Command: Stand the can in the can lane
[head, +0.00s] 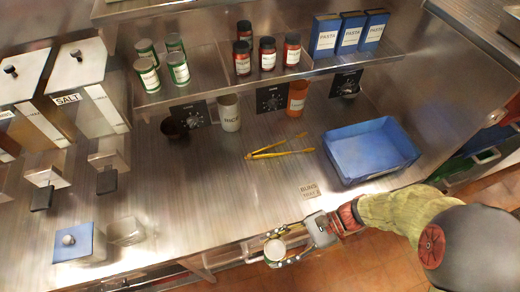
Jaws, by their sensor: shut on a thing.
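My gripper (284,246) is shut on a can (274,250) with a pale top. It holds the can low in the picture, at the counter's front edge, with the floor behind it in view. The can looks roughly upright; its label is mostly hidden. The can lane (200,82) is on the raised shelf at the back, in its left section, where several green-and-white cans (148,75) stand. The gripper is well in front of and below that lane, apart from it.
Red jars (267,54) and blue pasta boxes (325,36) fill the shelf further right. The middle counter is mostly clear.

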